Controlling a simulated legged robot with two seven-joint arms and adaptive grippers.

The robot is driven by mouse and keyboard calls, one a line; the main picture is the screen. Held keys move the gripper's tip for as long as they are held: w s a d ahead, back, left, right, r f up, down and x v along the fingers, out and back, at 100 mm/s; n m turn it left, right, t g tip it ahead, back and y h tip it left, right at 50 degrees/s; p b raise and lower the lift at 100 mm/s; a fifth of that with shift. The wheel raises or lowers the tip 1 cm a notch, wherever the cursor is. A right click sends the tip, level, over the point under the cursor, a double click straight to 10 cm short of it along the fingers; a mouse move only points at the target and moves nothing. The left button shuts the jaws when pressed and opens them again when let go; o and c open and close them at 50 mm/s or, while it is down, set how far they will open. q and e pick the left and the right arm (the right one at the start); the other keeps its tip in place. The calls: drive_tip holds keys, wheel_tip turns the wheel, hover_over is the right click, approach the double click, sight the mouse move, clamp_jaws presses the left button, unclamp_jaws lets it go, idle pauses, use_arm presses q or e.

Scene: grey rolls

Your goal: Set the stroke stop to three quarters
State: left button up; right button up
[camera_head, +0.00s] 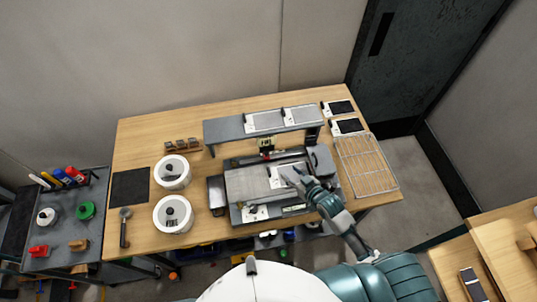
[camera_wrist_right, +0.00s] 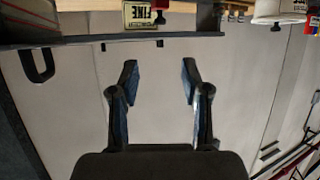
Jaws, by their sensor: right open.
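A grey machine (camera_head: 235,185) with a flat bed stands on the wooden table, and a raised grey shelf (camera_head: 220,133) runs behind it. My right gripper (camera_head: 290,174) is over the bed, near a white card lying there. In the right wrist view its two fingers (camera_wrist_right: 158,75) are apart with nothing between them. A small sign reading "FINE" (camera_wrist_right: 146,14) shows at the top of that view, with a small red part (camera_wrist_right: 160,17) beside it. The red part also shows at the machine's back (camera_head: 267,155). I cannot make out which part is the stroke stop. My left gripper is not in view.
Two white tubs (camera_head: 160,214) and a dark mat (camera_head: 130,187) are on the table's left side. A wire rack (camera_head: 366,165) lies at the right. A grey side cart (camera_head: 60,230) with coloured items stands at the left.

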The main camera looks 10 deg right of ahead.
sight(267, 153)
drive_tip(key=x, duration=1.6)
drive_tip(key=shift+a, duration=0.1)
clamp_jaws()
